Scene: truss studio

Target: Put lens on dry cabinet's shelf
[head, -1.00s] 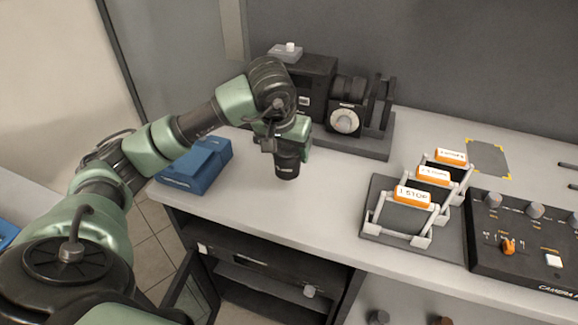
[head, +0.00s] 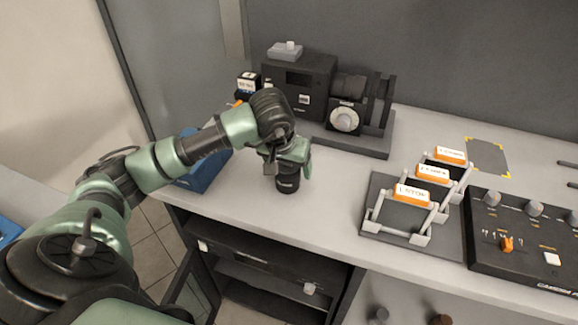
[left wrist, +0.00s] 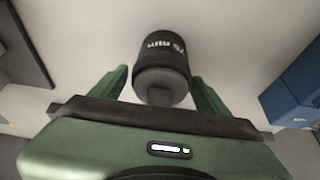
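The lens (head: 288,183) is a short black cylinder with white lettering. It hangs at the tips of my left gripper (head: 287,160), over the counter's front part. One shelf (head: 262,279) shows inside. My right gripper is out of view.
A blue box (head: 205,172) stands left of the lens, partly behind my arm. Dark equipment (head: 300,85) stands behind. A rack of orange-topped frames (head: 400,235) and a control panel (head: 520,240) stand at the right. The counter (head: 335,195) is bare right of the lens.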

